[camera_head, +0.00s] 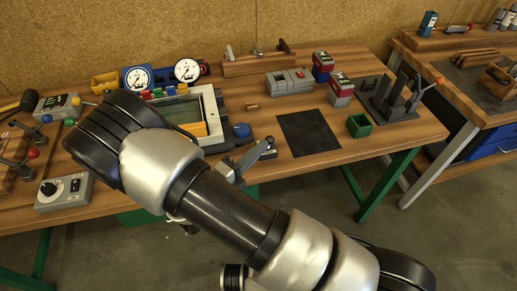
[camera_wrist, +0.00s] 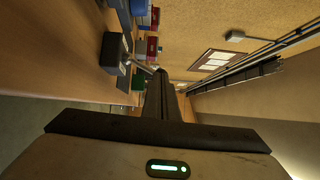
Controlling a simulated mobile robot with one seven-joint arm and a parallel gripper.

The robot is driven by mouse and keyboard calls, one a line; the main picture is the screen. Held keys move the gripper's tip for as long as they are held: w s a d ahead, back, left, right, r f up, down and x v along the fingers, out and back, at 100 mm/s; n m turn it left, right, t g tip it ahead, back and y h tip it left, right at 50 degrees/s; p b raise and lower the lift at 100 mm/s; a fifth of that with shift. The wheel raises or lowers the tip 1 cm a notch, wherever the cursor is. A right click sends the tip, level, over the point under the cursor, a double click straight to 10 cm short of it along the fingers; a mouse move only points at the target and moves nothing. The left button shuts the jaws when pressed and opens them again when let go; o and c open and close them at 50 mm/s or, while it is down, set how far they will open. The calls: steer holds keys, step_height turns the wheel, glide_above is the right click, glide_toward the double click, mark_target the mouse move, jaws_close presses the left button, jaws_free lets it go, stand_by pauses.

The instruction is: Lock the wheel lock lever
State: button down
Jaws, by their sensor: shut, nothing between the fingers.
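Which part is the wheel lock lever I cannot tell for certain. A grey clamp-like device with a black-knobbed lever (camera_head: 262,149) stands at the bench's front edge, just right of my arm. The tilting glass frame (camera_head: 213,115), light grey with a dark pane, lies behind my arm and is partly hidden by it. In the wrist view my gripper (camera_wrist: 160,78) is shut and empty, its dark fingers together and pointing along the bench. A dark box (camera_wrist: 115,50) with a thin grey bar (camera_wrist: 142,67) shows beside the fingertips. My gripper is hidden behind my arm in the head view.
Ball-knobbed levers (camera_head: 33,153) and a grey dial box (camera_head: 64,191) stand at left. Two gauges (camera_head: 187,70) are at the back. A black mat (camera_head: 308,132), a green bin (camera_head: 359,126) and an orange-knobbed fixture (camera_head: 400,95) are at right.

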steer(key=shift+w+r+n+p, duration=0.2)
steer(key=shift+r+n+p, duration=0.1)
steer(key=shift+p, duration=0.15)
steer(key=shift+n+g+y, duration=0.5)
steer(key=shift+n, duration=0.3)
steer(key=w+p, duration=0.1)
steer(key=w+a+r+p, duration=0.1)
steer(key=w, duration=0.1)
steer(key=w+p, duration=0.1)
steer(key=shift+w+a+r, duration=0.25)
steer(key=shift+w+r, duration=0.05)
steer(key=shift+w, duration=0.1)
steer(key=shift+s+r+p, duration=0.1)
steer(key=shift+p, duration=0.2)
